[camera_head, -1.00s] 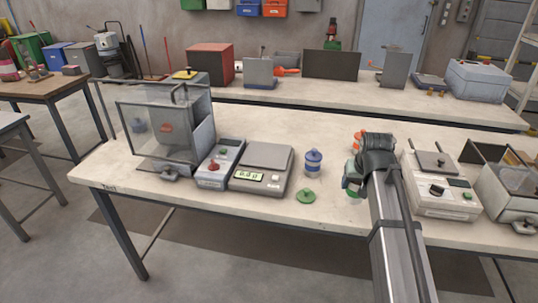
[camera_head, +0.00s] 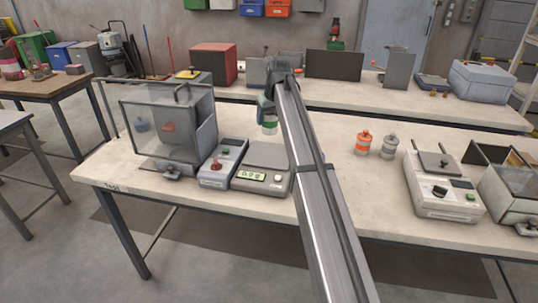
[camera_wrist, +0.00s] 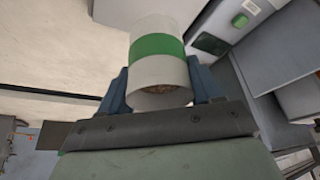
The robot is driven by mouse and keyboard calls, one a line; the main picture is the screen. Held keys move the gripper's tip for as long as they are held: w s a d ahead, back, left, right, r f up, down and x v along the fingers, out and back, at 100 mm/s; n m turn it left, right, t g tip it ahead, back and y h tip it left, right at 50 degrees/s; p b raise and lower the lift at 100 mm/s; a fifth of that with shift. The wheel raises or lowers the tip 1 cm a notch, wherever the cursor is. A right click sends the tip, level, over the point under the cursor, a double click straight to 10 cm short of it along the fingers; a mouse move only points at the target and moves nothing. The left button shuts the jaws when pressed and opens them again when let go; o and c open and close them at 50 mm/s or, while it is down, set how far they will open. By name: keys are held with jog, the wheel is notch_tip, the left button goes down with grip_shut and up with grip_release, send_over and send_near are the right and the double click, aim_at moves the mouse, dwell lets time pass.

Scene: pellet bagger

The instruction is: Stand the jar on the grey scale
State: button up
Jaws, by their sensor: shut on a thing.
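My gripper (camera_head: 266,108) is shut on a pale jar with a green band (camera_head: 269,124), held above the bench behind the scale in the head view. In the wrist view the jar (camera_wrist: 158,50) sits between the two blue fingers (camera_wrist: 162,88), its open end towards the camera with brownish contents inside. The grey scale (camera_head: 252,178) stands on the bench, with a square plate and a lit display at its front. The plate looks empty where it shows; my arm covers its right edge. The jar appears apart from the scale.
A red-knobbed control box (camera_head: 220,165) and a clear-walled cabinet (camera_head: 168,125) stand left of the scale. An orange jar (camera_head: 363,144) and a grey jar (camera_head: 389,147) stand right of my arm. A white machine (camera_head: 440,190) is farther right.

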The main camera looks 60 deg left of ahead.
aim_at(274, 121)
jog(key=shift+w+a+r+n, duration=0.1)
jog(key=shift+a+r+n, duration=0.05)
jog(key=shift+a+n, duration=0.3)
jog(key=shift+d+n, duration=0.1)
jog(key=shift+n, duration=0.15)
jog(key=shift+f+g, duration=0.3)
jog(key=shift+d+f, duration=0.1)
jog(key=shift+f, duration=4.65)
jog(key=shift+f, duration=0.15)
jog(key=o, duration=1.4)
jog(key=v, duration=1.2)
